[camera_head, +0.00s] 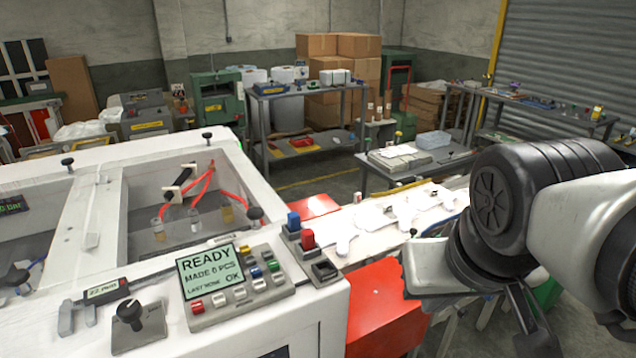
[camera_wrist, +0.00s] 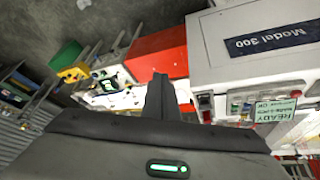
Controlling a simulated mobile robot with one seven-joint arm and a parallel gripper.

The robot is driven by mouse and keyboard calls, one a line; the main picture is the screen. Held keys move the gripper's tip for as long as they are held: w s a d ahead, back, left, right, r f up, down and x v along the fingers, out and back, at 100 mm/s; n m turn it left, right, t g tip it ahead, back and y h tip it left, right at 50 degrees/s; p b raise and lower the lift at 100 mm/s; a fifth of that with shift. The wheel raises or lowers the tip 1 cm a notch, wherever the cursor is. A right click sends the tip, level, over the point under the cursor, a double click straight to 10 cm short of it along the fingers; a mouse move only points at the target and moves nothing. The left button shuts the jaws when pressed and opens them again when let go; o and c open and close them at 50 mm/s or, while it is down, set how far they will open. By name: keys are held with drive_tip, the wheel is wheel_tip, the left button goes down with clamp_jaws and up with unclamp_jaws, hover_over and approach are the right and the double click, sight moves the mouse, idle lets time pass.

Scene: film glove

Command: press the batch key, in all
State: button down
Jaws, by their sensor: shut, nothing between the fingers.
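The control panel (camera_head: 232,292) sits on the white machine's top in the head view. Its green screen (camera_head: 208,270) reads READY, with a MADE … PCS line and LAST NONE OK; the digit is hard to read. Small keys (camera_head: 241,292) in several colours sit around the screen; I cannot read which is the batch key. The screen also shows at the right of the wrist view (camera_wrist: 275,109). My gripper (camera_wrist: 159,80) is shut and empty, in the air well apart from the panel. In the head view my arm is at the right.
Blue and red rocker switches (camera_head: 307,239) stand right of the panel. A black knob (camera_head: 130,312) is to its left. Red bins (camera_head: 385,305) flank the machine's right side. White gloves (camera_head: 405,207) lie on a strip behind them. Room is free above the panel.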

drive_tip(key=w+a+r+n+t+h+b, duration=0.1)
drive_tip(key=w+a, duration=0.4)
drive_tip(key=a, duration=0.6)
drive_tip(key=w+a+r+n+t+h+b, duration=0.1)
drive_tip(key=w+a+r+n, duration=0.3)
drive_tip(key=a, duration=0.8)
drive_tip(key=shift+w+a+r+t+b, duration=0.15)
drive_tip(key=shift+w+t+b, duration=0.2)
drive_tip(key=shift+t+b, duration=0.35)
drive_tip(key=b, duration=0.6)
hover_over(279, 279)
drive_tip(key=f, duration=0.8)
drive_tip(key=shift+s+a+f, duration=0.1)
drive_tip(key=shift+s+a, duration=0.2)
drive_tip(key=shift+f, duration=0.4)
drive_tip(key=shift+f+b, duration=0.1)
drive_tip(key=shift+b, duration=0.2)
drive_tip(key=shift+f+b, duration=0.3)
drive_tip(key=shift+b, duration=0.1)
